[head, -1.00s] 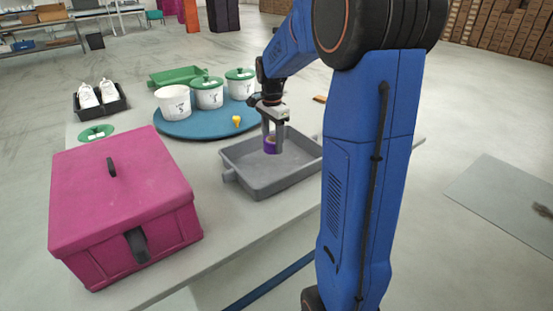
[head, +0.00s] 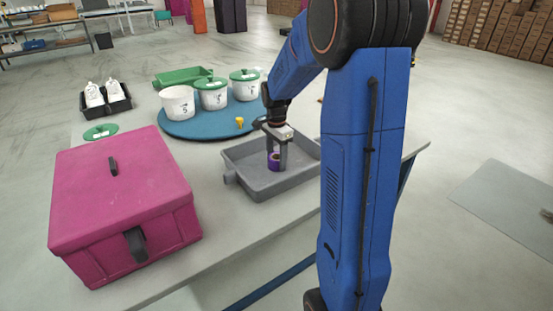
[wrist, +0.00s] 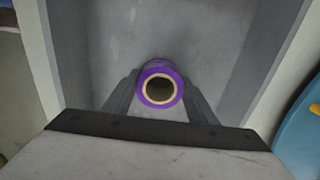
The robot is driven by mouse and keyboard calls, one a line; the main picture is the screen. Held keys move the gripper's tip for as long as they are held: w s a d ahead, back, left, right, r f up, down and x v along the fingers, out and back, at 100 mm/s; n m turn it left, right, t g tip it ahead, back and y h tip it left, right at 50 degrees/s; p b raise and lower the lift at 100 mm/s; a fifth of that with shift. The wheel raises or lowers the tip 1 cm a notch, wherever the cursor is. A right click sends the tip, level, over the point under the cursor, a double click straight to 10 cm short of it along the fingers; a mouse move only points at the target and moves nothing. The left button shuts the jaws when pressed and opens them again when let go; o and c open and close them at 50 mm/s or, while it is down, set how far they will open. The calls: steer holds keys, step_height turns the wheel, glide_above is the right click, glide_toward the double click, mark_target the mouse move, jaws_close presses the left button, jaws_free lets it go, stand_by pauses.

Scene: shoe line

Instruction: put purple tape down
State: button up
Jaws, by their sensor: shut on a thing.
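The purple tape (head: 274,160) is a small roll with a pale core. It also shows in the wrist view (wrist: 160,66), between the two fingers with its hole facing the camera. My gripper (head: 277,163) is shut on it, inside the outline of the grey tray (head: 262,191). In the wrist view the tray floor (wrist: 220,30) lies behind the roll. The roll looks low, close to the tray floor; I cannot tell whether it touches.
A magenta box (head: 120,200) stands left of the tray. Behind the tray, a blue round turntable (head: 195,128) holds white tubs (head: 212,96) and a small yellow item (head: 239,122). A green bin (head: 182,77) and a black tray with white bottles (head: 105,104) stand further back.

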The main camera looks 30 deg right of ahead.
steer(key=o, duration=1.1)
step_height(320, 180, up, 12)
steer(key=s+a+r+n+t, duration=0.1)
steer(key=s+a+r+n, duration=0.25)
steer(key=s+a, duration=0.35)
steer(key=shift+s+a+f+n+t, duration=0.65)
steer(key=shift+s+a+n, duration=1.25)
steer(key=shift+s, duration=1.95)
steer(key=shift+s+a+f+n+t, duration=0.65)
steer(key=shift+s+a+n, duration=0.4)
steer(key=shift+s+n, duration=2.3)
steer(key=shift+s+a+f+n+t, duration=0.65)
steer(key=shift+s+a+n, duration=1)
steer(key=shift+s, duration=2.7)
steer(key=shift+d, duration=0.2)
